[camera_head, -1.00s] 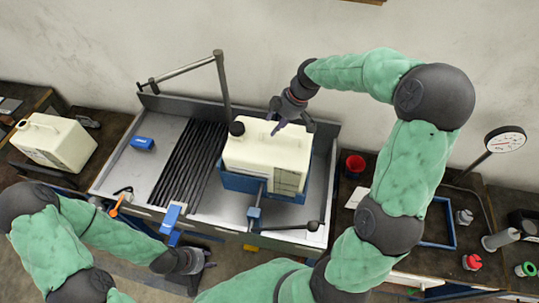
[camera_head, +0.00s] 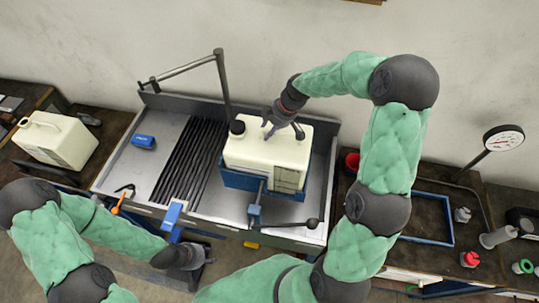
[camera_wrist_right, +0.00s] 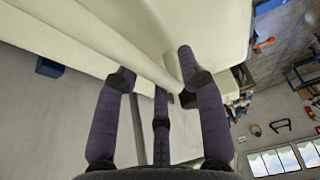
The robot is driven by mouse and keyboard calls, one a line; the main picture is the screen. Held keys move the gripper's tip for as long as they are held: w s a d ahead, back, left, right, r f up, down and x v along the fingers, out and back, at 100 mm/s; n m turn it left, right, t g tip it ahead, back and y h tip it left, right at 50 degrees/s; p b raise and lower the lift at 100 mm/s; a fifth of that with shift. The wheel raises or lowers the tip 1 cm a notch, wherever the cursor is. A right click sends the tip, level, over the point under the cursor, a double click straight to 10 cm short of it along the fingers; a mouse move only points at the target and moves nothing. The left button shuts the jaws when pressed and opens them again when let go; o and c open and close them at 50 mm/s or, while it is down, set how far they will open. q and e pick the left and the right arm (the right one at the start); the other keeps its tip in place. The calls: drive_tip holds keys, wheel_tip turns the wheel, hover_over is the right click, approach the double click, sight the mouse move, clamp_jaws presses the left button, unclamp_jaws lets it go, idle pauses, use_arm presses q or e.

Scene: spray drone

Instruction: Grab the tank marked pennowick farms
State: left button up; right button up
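A cream tank (camera_head: 262,152) with a black cap sits upright in a blue cradle (camera_head: 240,180) on the grey metal bench. Its front label is too small to read. A second cream tank (camera_head: 62,142) stands on the dark bench at far left; its label is also unreadable. My right gripper (camera_head: 281,128) is at the top of the cradled tank, by its handle. In the right wrist view its fingers (camera_wrist_right: 156,72) are spread, with cream tank surface close beyond them; contact is unclear. My left gripper (camera_head: 198,264) is low, in front of the bench, away from both tanks.
A bent post (camera_head: 223,90) rises behind the cradled tank. Black ribs (camera_head: 190,155) lie left of it, and a lever with a black knob (camera_head: 312,224) is in front. A red cup (camera_head: 352,163), blue frame and gauge (camera_head: 503,139) are on the right.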

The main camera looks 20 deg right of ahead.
clamp_jaws()
drive_tip(key=shift+w+r, duration=0.15)
drive_tip(key=shift+r, duration=0.1)
